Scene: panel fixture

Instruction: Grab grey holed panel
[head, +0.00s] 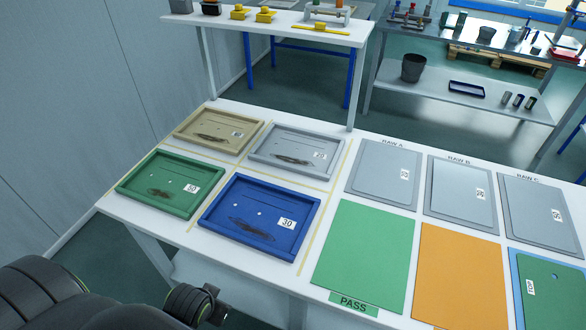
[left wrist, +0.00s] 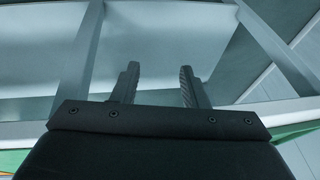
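Grey panels lie on the white table at the right: one under RAW A (head: 384,172), one under RAW B (head: 461,192), one under RAW C (head: 540,210). Each bears a white label, and I cannot make out a hole in any of them. A green panel (head: 543,289) with a small hole lies partly in view at the lower right edge. My left arm shows at the lower left of the head view, away from the panels. In the left wrist view my left gripper (left wrist: 158,85) is open and empty, fingers apart. My right gripper is not in view.
Beige (head: 219,131), grey (head: 295,149), green (head: 158,183) and blue (head: 259,216) trays stand on the table's left half. A green mat (head: 364,254) marked PASS and an orange mat (head: 461,276) lie in front. A raised shelf (head: 270,27) stands behind.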

